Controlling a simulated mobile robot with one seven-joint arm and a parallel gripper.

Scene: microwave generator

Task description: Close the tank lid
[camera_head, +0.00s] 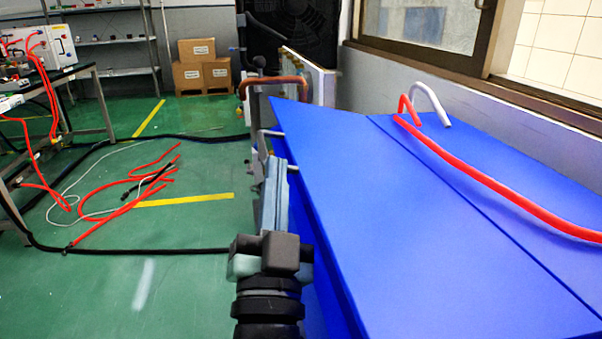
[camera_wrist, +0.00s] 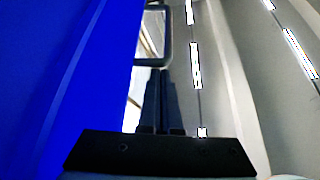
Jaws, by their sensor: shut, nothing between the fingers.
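The tank lid (camera_head: 410,220) is a large flat blue panel on the right side of the head view. A dark seam separates it from the blue surface further right. Its left edge stands out over another blue face below, and I cannot tell how wide the gap is. In the wrist view a blue surface (camera_wrist: 50,70) fills the left side; I cannot tell whether it is the lid or the tank wall. My gripper (camera_wrist: 161,75) is shut and empty, beside this blue surface. In the head view my arm runs along the lid's left side, and the fingertips are not clear.
A red hose (camera_head: 490,190) and a white pipe (camera_head: 432,102) stand on the blue top at right. A window wall lies behind it. Red hoses (camera_head: 125,195) and black cables lie on the green floor at left. Cardboard boxes (camera_head: 200,75) and a shelf stand at the back.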

